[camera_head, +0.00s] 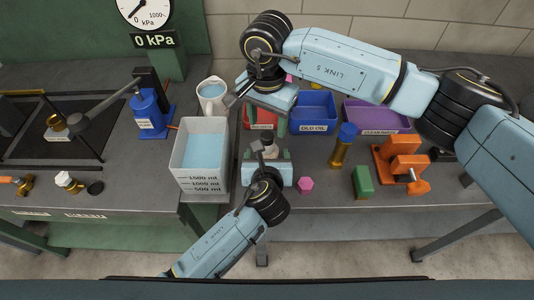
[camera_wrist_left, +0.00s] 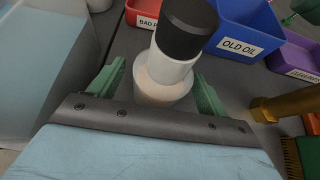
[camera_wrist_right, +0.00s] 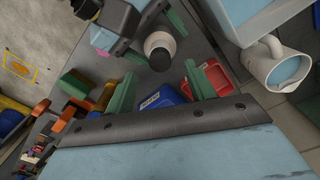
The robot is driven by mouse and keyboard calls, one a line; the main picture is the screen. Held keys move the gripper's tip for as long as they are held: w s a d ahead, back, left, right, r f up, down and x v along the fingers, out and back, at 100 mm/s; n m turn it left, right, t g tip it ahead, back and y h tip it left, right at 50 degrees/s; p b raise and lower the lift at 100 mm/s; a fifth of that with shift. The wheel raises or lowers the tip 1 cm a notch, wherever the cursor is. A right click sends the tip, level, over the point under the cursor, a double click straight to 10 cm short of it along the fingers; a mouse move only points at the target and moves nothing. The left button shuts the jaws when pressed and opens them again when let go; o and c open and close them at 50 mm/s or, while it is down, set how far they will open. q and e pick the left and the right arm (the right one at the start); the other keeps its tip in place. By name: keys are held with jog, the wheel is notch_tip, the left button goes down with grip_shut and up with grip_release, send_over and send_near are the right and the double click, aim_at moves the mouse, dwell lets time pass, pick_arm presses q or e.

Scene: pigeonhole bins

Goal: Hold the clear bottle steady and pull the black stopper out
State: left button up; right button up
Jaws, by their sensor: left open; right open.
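The pale clear bottle (camera_wrist_left: 163,80) stands upright on the bench, with the black stopper (camera_wrist_left: 187,27) in its top. My left gripper (camera_head: 267,157) is low at the bottle; its green fingers (camera_wrist_left: 158,88) are open on either side of it, with a visible gap at least on the right. In the head view the bottle (camera_head: 269,152) is small and partly covered. My right gripper (camera_head: 258,106) is open and empty, higher and farther back. In the right wrist view the stopper (camera_wrist_right: 160,58) lies beyond the open fingers (camera_wrist_right: 160,88), apart from them.
A large beaker of blue liquid (camera_head: 205,124) stands close left of the bottle, with a white jug (camera_head: 211,84) behind. Red (camera_head: 247,120), blue (camera_head: 317,126) and purple (camera_head: 402,124) bins line the back. A brass cylinder with blue cap (camera_head: 342,152), green block (camera_head: 362,185) and orange vise (camera_head: 401,160) stand right.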

pick_arm(q)
jog(key=shift+w+f, duration=0.15)
jog(key=shift+w, duration=0.1)
jog(key=c, duration=1.2)
jog(key=shift+s+f, duration=0.1)
jog(key=shift+f, duration=0.1)
jog(key=o, duration=0.4)
jog(key=c, duration=0.4)
pick_arm(e)
jog(key=shift+c, duration=0.8)
